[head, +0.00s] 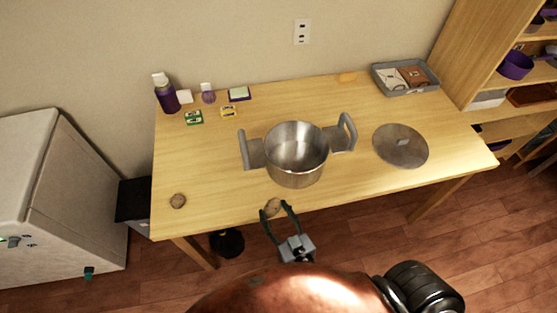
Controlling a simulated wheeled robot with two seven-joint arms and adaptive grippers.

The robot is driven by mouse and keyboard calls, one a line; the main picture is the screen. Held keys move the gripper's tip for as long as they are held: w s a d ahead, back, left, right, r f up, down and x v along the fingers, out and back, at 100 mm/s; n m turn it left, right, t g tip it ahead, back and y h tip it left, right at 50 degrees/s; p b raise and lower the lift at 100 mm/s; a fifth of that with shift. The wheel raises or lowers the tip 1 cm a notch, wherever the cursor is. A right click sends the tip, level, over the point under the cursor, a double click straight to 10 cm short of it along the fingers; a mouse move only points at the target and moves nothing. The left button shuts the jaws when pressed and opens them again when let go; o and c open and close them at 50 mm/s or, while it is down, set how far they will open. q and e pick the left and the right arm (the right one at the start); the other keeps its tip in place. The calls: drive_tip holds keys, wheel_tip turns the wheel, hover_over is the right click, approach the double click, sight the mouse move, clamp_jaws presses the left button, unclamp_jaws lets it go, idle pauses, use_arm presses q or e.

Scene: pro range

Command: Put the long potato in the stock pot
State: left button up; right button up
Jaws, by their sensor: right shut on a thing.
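The stock pot (296,172) is a steel pot with two grey side handles. It stands upright and without its lid near the middle of the wooden table, and it looks empty. My right gripper (276,208) is at the table's front edge, in front of the pot and a little left of its middle. It is shut on a brown, somewhat elongated potato, the long potato (271,207), outside the pot. A second, rounder potato (177,201) lies on the table at the front left. My left gripper is not in view.
A round steel lid (401,146) lies right of the pot. A grey tray (405,91) stands at the back right. A purple bottle (166,94) and several small items stand at the back left. The table (215,165) is clear between the pot and the round potato.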

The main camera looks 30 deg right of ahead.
sight(270, 206)
drive_tip(key=shift+a+f, duration=0.15)
drive_tip(key=shift+f, duration=0.45)
drive_tip(key=shift+w+r, duration=0.1)
drive_tip(key=shift+w, duration=0.15)
drive_tip(key=w, duration=0.2)
drive_tip(key=p, duration=0.1)
drive_tip(key=shift+w+r, duration=0.25)
drive_tip(key=shift+w, duration=0.15)
drive_tip(key=w, duration=0.9)
drive_tip(key=w+d, duration=0.1)
drive_tip(key=w, duration=0.4)
drive_tip(key=shift+w+f+p, duration=0.15)
drive_tip(key=shift+f+p, duration=0.15)
drive_tip(key=shift+w+f+b, duration=0.1)
drive_tip(key=shift+f+b, duration=0.75)
drive_tip(key=shift+f, duration=1)
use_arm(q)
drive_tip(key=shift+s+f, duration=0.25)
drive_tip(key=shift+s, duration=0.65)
use_arm(e)
drive_tip(key=shift+r, duration=0.1)
